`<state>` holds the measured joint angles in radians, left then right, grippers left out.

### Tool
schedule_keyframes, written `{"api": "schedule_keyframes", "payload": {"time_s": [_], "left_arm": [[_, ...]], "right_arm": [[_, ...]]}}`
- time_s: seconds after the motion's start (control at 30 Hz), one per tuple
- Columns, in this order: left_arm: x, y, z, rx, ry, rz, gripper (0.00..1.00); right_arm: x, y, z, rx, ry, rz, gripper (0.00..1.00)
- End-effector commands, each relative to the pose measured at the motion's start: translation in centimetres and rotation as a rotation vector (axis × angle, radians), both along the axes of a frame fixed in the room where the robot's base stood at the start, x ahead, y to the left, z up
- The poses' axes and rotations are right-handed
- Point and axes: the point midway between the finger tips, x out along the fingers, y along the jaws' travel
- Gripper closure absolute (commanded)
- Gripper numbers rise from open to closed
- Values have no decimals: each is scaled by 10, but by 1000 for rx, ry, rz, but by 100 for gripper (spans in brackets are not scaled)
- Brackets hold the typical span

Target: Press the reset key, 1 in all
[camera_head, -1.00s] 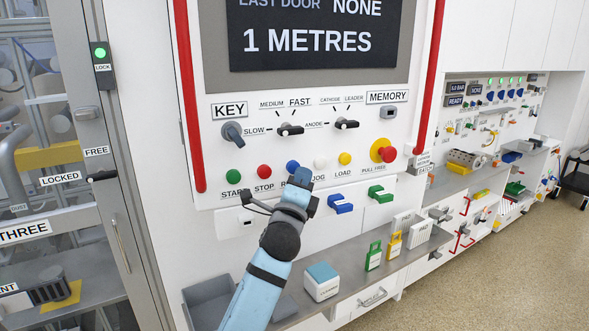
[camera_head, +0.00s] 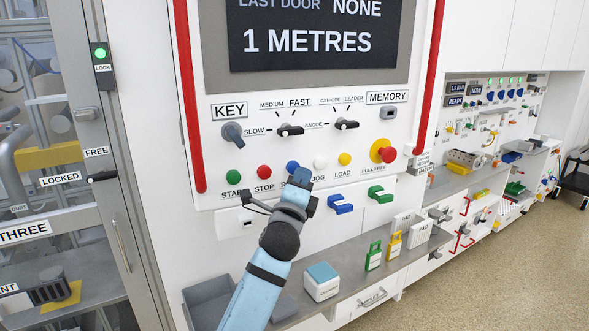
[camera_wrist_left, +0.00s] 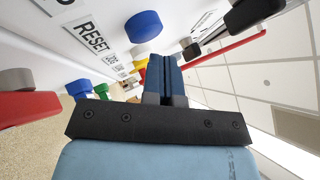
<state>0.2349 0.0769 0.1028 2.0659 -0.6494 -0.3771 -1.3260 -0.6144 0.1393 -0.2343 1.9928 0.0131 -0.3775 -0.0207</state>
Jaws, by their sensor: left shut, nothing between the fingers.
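The reset key is a round blue button (camera_head: 292,166) on the white control panel, between the red stop button (camera_head: 264,172) and the white jog button (camera_head: 320,162). My left gripper (camera_head: 303,178) is shut and empty, just below and right of the blue button, and covers part of its label. In the left wrist view the blue button (camera_wrist_left: 143,26) stands beside its RESET label, left of my closed blue fingers (camera_wrist_left: 168,62), with a visible gap between them. The button looks unpressed. My right gripper is not in view.
A green start button (camera_head: 233,177), a yellow load button (camera_head: 344,158) and a red emergency knob (camera_head: 387,154) share the row. Blue (camera_head: 341,205) and green (camera_head: 378,194) hooks sit below. Red rails (camera_head: 188,100) flank the panel. A shelf (camera_head: 345,262) with boxes and padlocks lies underneath.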

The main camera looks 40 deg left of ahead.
Motion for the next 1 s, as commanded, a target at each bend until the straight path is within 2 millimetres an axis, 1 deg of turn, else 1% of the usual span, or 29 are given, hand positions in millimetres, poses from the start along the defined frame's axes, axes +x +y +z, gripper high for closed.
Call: {"api": "schedule_keyframes", "payload": {"time_s": [0.17, 1.0], "left_arm": [[3, 5, 1, 0, 0, 0, 100], [6, 10, 0, 1, -1, 0, 100]], "right_arm": [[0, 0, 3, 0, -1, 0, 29], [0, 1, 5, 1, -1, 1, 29]]}}
